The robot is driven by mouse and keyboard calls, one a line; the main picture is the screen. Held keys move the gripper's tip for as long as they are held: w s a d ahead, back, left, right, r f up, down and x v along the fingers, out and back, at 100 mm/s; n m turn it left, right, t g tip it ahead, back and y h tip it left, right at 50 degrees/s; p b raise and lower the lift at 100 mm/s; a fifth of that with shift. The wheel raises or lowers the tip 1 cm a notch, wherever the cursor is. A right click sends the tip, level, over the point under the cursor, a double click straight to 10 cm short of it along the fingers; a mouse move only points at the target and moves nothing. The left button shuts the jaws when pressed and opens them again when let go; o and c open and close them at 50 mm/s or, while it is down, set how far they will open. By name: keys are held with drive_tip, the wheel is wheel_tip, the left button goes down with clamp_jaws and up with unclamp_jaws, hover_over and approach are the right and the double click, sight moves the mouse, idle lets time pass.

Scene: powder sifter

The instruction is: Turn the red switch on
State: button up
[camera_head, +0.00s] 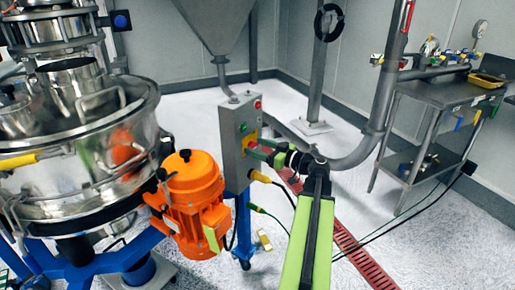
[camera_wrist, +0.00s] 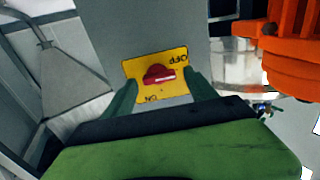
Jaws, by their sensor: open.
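The red switch (camera_wrist: 158,75) sits on a yellow plate (camera_wrist: 177,62) on a grey control box in the wrist view. The plate reads OFF at its upper right and ON at its lower edge, both upside down in this view. The switch's handle lies roughly level across the picture. My gripper (camera_wrist: 158,90) is open, one green finger on each side of the switch. I cannot tell if they touch it. In the head view my gripper (camera_head: 256,149) is at the front of the grey control box (camera_head: 232,143), over the lower part of the yellow plate (camera_head: 251,137).
A red button (camera_head: 257,104) and a green button (camera_head: 243,127) are above the plate. An orange motor (camera_head: 193,192) and a steel sifter (camera_head: 85,140) stand left of the box. A steel table (camera_head: 440,92) is at right. Cables cross the floor below my arm.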

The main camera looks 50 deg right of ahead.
drive_tip(key=c, duration=1.4)
drive_tip(key=shift+m, duration=0.3)
drive_tip(key=m, duration=0.3)
drive_tip(key=shift+d+m, duration=0.1)
drive_tip(key=shift+m, duration=0.2)
drive_tip(key=m, duration=0.4)
drive_tip(key=shift+d, duration=0.1)
drive_tip(key=m, duration=0.5)
drive_tip(key=shift+w+d, duration=0.1)
drive_tip(key=m, duration=0.4)
drive_tip(key=shift+d+f+m, duration=0.1)
drive_tip(key=shift+m, duration=0.2)
